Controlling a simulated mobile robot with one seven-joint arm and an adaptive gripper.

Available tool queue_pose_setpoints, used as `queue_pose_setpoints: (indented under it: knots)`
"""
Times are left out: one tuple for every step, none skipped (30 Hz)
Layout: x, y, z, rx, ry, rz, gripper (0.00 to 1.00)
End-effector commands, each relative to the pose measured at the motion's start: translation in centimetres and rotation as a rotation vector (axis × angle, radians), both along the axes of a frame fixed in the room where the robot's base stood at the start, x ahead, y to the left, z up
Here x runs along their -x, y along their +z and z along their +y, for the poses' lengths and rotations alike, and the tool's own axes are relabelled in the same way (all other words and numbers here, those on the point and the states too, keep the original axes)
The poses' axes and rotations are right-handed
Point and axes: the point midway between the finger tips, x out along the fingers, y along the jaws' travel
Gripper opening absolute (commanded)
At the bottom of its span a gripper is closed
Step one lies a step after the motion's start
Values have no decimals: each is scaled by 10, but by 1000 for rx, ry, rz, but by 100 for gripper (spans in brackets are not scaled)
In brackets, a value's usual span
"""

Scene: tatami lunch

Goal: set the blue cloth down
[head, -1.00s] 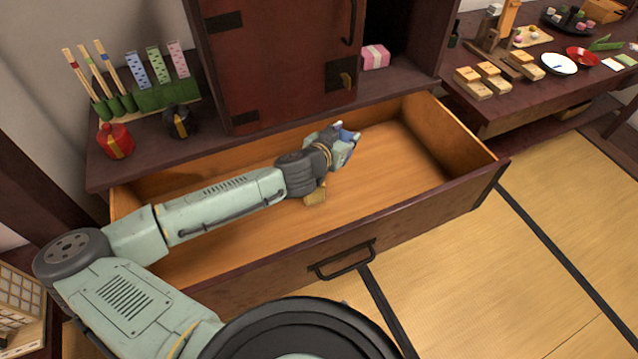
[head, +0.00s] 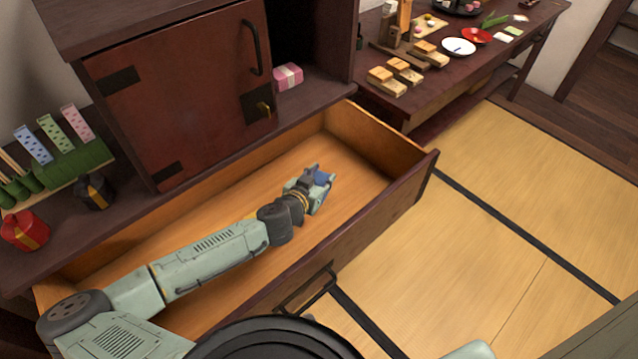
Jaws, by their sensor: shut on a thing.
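My gripper (head: 318,177) is over the open wooden drawer (head: 345,150), towards its right part. It is shut on the blue cloth (head: 322,178), of which only a small blue patch shows between the fingers. The rest of the cloth is hidden by the gripper. I cannot tell whether the cloth touches the drawer floor. The drawer floor around the gripper is bare.
A dark red cabinet (head: 180,100) with a door handle stands behind the drawer. A pink box (head: 288,76) sits on the ledge beside it. A low table (head: 470,65) with dishes is at the back right. Tatami (head: 500,190) lies clear at right.

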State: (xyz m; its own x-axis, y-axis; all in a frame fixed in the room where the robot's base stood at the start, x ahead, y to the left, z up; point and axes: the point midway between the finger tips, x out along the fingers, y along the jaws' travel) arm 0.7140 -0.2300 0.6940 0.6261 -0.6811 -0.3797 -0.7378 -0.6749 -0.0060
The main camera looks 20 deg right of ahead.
Motion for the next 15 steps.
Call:
queue_pose_setpoints:
  knots:
    - [1, -7, 0, 0, 1, 3, 6]
    - [0, -12, 0, 0, 2, 2, 6]
    - [0, -18, 0, 1, 2, 4, 6]
    - [0, -22, 0, 1, 2, 2, 6]
    - [0, -25, 0, 0, 3, 3, 6]
    - [0, -28, 0, -1, 2, 1, 6]
    - [0, -30, 0, 0, 1, 1, 6]
    - [0, -31, 0, 0, 1, 1, 6]
    - [0, -32, 0, 0, 0, 1, 6]
    - [0, -32, 0, -1, 0, 1, 6]
    - [0, -32, 0, -1, 0, 1, 6]
    - [0, -32, 0, -1, 0, 1, 6]
    - [0, -32, 0, -1, 0, 1, 6]
    - [0, -32, 0, -1, 0, 1, 6]
    - [0, -32, 0, -1, 0, 1, 6]
